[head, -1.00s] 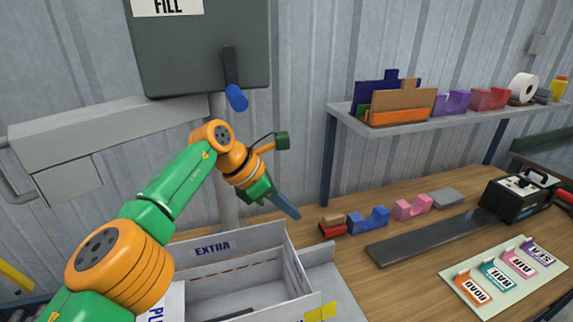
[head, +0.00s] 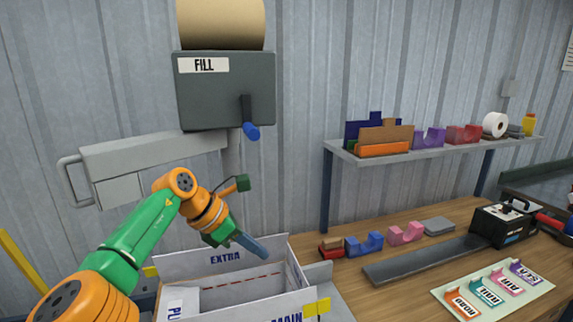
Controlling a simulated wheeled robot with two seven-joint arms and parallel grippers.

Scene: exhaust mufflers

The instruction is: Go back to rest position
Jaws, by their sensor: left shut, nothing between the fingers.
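My left arm comes in from the lower left, green and orange. My right gripper is not clearly in view; only a red and dark part shows at the right edge.
A grey FILL machine (head: 225,95) with a blue-tipped lever (head: 250,131) hangs behind the arm. The workbench (head: 400,275) holds coloured cradles, a dark strip (head: 425,262), a black device (head: 503,226) and a label card (head: 520,297). A shelf (head: 440,153) stands above.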

